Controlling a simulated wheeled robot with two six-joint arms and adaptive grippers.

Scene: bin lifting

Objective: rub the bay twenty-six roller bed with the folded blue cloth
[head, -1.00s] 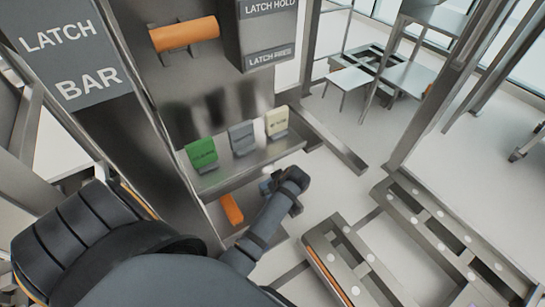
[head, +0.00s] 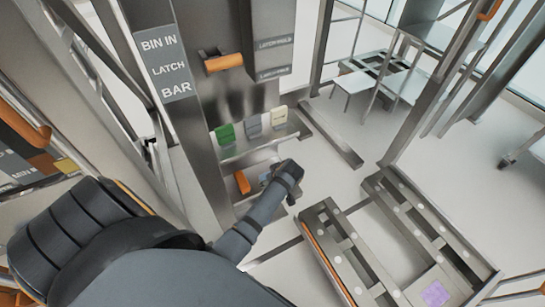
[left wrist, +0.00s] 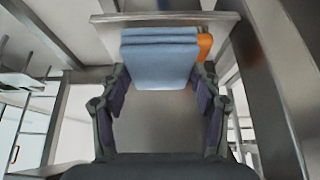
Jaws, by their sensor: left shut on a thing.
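The folded blue cloth (left wrist: 158,60) shows in the left wrist view between the fingers of my left gripper (left wrist: 160,85), which is shut on it. The cloth lies against a pale shelf edge (left wrist: 165,18). In the head view my left gripper (head: 281,183) is beside the lower shelf of the metal station, and the cloth cannot be made out there. Roller beds with pale rollers stand at the lower right, a nearer one (head: 312,222) and a farther one (head: 378,186). No bay number is readable on them. My right gripper is not in view.
A shelf (head: 262,146) holds green (head: 225,133), grey (head: 253,126) and cream (head: 279,117) cards. An orange piece (head: 242,182) is below it. A purple patch (head: 435,294) lies on the farther roller bed. Pale floor is open between station and beds.

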